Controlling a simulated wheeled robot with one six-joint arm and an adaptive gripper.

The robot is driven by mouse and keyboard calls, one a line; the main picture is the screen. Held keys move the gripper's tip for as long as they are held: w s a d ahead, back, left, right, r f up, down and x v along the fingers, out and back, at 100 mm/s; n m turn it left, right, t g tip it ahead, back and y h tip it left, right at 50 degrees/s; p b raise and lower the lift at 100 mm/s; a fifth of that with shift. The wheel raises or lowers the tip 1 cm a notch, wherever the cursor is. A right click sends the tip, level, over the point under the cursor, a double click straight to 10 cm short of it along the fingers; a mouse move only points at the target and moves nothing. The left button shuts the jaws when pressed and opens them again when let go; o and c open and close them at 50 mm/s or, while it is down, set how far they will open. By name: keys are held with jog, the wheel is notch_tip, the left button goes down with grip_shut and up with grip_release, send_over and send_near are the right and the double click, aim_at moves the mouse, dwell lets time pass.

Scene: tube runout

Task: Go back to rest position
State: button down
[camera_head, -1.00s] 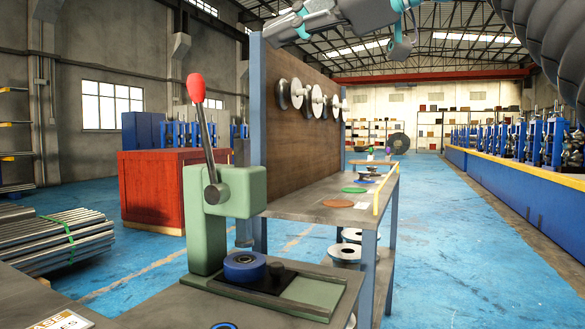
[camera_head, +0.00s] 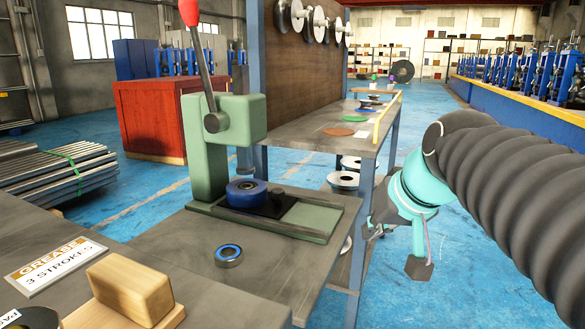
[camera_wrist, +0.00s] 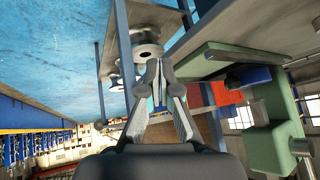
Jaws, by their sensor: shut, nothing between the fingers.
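My gripper (camera_head: 371,232) hangs at the right of the head view, beside the front leg of the shelf bench. It shows larger in the wrist view (camera_wrist: 156,66), where its fingertips meet with nothing between them. My black ribbed arm cover fills the right side of the head view. The green lever press (camera_head: 208,150) with its red knob stands on the near bench, left of my gripper. A blue roller (camera_head: 247,190) sits under its ram. A blue-rimmed bearing ring (camera_head: 229,255) lies on the bench in front of the press.
The near bench (camera_head: 185,262) carries a grease sign (camera_head: 55,265) and a wooden block (camera_head: 130,287). The shelf bench (camera_head: 318,137) with a yellow edge stands behind the press, with white rollers (camera_head: 343,180) below. Blue floor (camera_head: 440,110) is open beyond my arm.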

jog(key=s+d+f+g+h+p, duration=0.1)
jog(key=s+d+f+h+p, duration=0.1)
jog(key=s+f, duration=1.1)
jog(key=shift+s+d+g+p, duration=0.25)
jog(key=shift+s+g+p, duration=0.1)
jog(key=shift+p, duration=0.2)
dwell(0.9)
